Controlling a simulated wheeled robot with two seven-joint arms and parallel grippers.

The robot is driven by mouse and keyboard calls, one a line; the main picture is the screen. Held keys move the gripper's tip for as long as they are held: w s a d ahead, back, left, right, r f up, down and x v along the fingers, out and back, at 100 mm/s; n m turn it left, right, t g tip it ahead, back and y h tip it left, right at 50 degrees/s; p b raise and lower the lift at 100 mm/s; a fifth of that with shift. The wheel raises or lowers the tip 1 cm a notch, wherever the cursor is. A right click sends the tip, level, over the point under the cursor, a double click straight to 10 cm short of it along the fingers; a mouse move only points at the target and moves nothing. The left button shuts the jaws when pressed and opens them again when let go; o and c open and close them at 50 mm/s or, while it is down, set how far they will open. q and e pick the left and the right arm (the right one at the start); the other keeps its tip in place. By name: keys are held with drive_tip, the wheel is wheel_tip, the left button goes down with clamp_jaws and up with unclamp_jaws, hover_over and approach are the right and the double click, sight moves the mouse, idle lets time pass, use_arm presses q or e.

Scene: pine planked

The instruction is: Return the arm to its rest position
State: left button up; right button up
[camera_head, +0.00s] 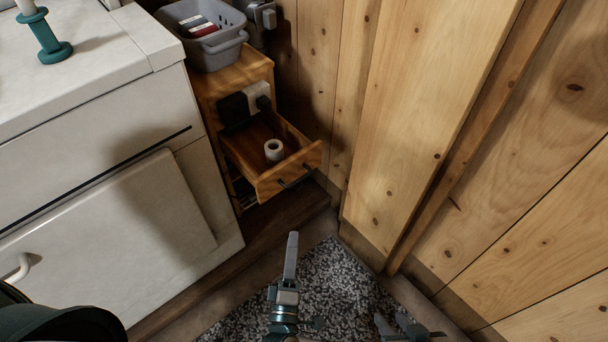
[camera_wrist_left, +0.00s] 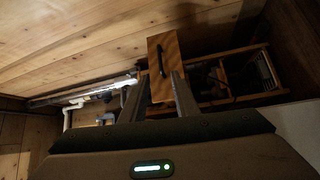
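My left gripper (camera_head: 290,250) points up the head view, above the grey rug and short of the open wooden drawer (camera_head: 288,173). In the left wrist view its two fingers (camera_wrist_left: 159,92) stand apart with nothing between them. The drawer's front (camera_wrist_left: 162,62) with a dark handle shows beyond the fingertips. A small white roll-shaped object (camera_head: 274,150) sits in the drawer. My right gripper (camera_head: 405,322) is at the bottom edge of the head view, partly cut off; its finger gap is unclear.
A grey basket (camera_head: 215,55) stands on the wooden cabinet (camera_head: 240,75). A white counter unit (camera_head: 110,200) fills the left side, with a teal candle holder (camera_head: 48,45) on top. Plank walls (camera_head: 410,110) close off the right. The speckled rug (camera_head: 335,285) is clear.

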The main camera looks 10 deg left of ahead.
drive_tip(key=shift+w, duration=0.2)
